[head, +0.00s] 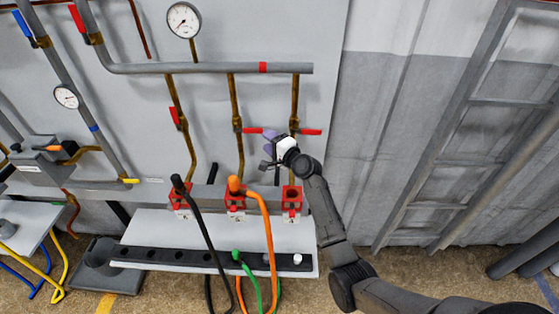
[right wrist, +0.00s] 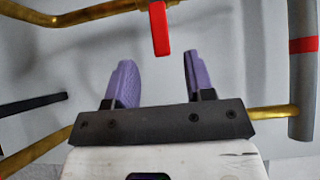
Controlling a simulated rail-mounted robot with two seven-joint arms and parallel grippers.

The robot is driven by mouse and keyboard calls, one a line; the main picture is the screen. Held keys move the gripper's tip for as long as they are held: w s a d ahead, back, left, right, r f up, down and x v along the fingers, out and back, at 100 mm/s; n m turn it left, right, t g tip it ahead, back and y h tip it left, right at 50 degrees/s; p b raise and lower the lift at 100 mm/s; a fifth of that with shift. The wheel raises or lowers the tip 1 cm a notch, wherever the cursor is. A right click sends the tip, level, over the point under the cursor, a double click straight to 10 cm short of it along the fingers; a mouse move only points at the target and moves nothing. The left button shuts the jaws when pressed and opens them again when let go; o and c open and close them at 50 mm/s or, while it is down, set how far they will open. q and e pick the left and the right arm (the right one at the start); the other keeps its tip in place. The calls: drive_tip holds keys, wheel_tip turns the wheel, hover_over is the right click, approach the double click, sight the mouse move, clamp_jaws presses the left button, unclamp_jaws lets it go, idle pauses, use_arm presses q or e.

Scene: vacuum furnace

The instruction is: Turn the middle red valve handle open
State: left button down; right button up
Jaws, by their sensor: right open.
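The middle red valve handle (head: 252,130) lies across the middle brass pipe (head: 236,100), its free end pointing right. In the right wrist view the red handle (right wrist: 159,28) extends from the brass pipe toward my gripper. It appears between the lines of the fingers, beyond their tips. My right gripper (head: 270,143) is just right of and below the handle's end in the head view. Its purple fingers (right wrist: 158,72) are apart with nothing between them; I cannot see any contact. My left gripper is not in view.
A right red handle (head: 312,132) lies sideways close to my gripper, and a left one (head: 175,116) stands nearly upright. A grey pipe (head: 210,69) crosses above. Red blocks (head: 291,197) and black and orange cables (head: 268,225) are below.

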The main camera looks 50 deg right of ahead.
drive_tip(key=s+a+f+n+g+y, duration=0.1)
drive_tip(key=s+a+f+n+g, duration=0.1)
drive_tip(key=s+n, duration=0.3)
drive_tip(key=shift+s+a+f+n, duration=0.2)
drive_tip(key=shift+s+f+n, duration=0.15)
drive_tip(key=shift+s, duration=0.45)
